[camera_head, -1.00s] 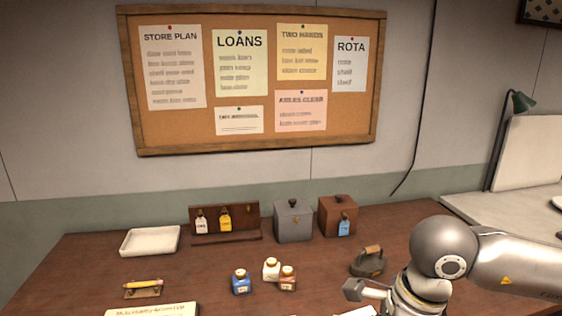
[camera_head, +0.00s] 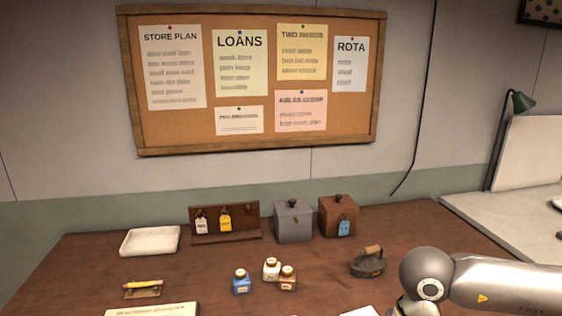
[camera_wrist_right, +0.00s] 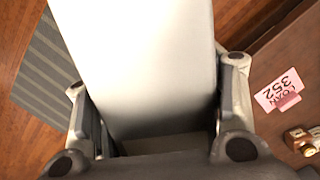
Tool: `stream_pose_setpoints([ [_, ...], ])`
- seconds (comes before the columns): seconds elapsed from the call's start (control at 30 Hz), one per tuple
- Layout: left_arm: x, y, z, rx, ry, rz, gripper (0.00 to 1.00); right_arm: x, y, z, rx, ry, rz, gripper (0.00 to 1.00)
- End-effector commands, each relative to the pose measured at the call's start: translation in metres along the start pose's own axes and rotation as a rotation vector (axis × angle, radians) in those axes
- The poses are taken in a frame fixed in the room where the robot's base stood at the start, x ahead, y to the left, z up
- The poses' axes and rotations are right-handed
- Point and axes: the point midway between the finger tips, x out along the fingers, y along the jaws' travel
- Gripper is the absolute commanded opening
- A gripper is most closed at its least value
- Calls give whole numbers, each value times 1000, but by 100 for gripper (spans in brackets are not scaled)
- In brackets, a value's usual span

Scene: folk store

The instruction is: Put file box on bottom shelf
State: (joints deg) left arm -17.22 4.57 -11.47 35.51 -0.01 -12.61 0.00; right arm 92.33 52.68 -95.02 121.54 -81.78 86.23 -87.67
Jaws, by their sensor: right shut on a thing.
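A pale, cream-white box (camera_wrist_right: 145,45), which I take as the file box, fills the middle of the right wrist view. My right gripper (camera_wrist_right: 157,88) is shut on it, with one finger along each side. The box runs out of the top of that view, so its far end is hidden. In the head view only my right arm's wrist shows at the lower right; the fingers and box are below the frame. My left gripper is in neither view. No shelf can be made out.
The dark wooden desk (camera_head: 210,275) holds a white tray (camera_head: 150,240), a grey box (camera_head: 293,221), a brown box (camera_head: 338,216), small bottles (camera_head: 271,269) and a flat iron (camera_head: 368,262).

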Motion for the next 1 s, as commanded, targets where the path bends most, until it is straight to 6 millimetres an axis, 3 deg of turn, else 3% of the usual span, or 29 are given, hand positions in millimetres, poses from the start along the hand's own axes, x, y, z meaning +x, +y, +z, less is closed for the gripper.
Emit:
stream_pose_setpoints([
  [0.2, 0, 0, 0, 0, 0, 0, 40, 11, 6, -2, -263, 4, 38, 0],
  [0.4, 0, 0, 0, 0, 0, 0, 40, 17, 10, -2, -390, 4, 57, 0],
  [1.0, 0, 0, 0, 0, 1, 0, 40, 19, 10, -1, -418, 3, 60, 0],
])
